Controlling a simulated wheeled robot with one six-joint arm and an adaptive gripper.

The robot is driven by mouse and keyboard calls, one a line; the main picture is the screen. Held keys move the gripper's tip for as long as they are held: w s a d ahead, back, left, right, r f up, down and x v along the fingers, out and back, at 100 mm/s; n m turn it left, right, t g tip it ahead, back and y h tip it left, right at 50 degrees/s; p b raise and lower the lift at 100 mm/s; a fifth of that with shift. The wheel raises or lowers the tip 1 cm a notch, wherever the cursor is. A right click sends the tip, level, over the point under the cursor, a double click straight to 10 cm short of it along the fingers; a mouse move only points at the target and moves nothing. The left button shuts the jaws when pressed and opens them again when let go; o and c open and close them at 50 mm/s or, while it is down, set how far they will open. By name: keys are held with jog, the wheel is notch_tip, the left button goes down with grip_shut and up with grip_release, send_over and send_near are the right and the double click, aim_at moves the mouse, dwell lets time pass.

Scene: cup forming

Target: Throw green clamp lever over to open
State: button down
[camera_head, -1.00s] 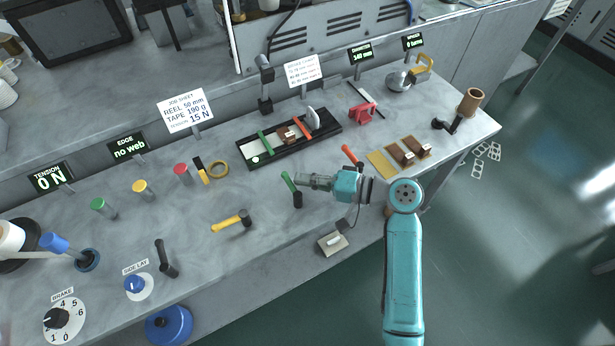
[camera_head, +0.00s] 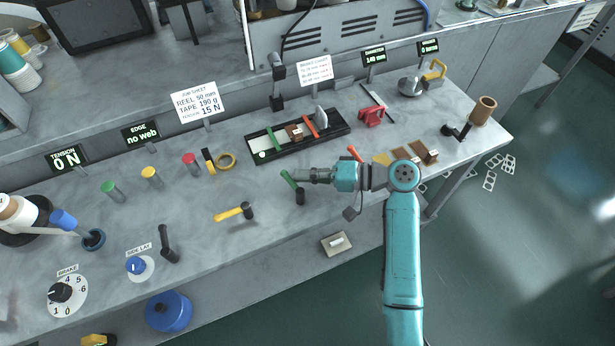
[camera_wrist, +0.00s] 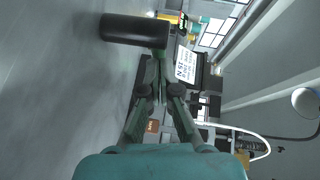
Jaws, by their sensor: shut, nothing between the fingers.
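The green clamp lever (camera_head: 289,180) stands near the front edge of the bench, its green handle tilted up and left from a black base (camera_head: 300,197). My gripper (camera_head: 294,175) reaches in from the right, shut and empty, with its tips right beside the green handle. I cannot tell whether they touch it. In the wrist view my gripper's fingers (camera_wrist: 157,62) come together just below a large dark cylinder (camera_wrist: 132,30), which looks like the lever's black base. The green handle is not clearly visible there.
A black tray (camera_head: 336,128) with green and red bars lies behind the lever. An orange-handled lever (camera_head: 354,153) stands close behind my wrist. Bare bench separates the hammer and lever.

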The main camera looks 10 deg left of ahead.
aim_at(289, 178)
jog(key=shift+a, duration=0.2)
jog(key=shift+s+a, duration=0.1)
jog(key=shift+a, duration=0.75)
jog(key=shift+s+a, duration=0.4)
jog(key=shift+a, duration=0.25)
jog(key=shift+d, duration=0.15)
dwell(0.5)
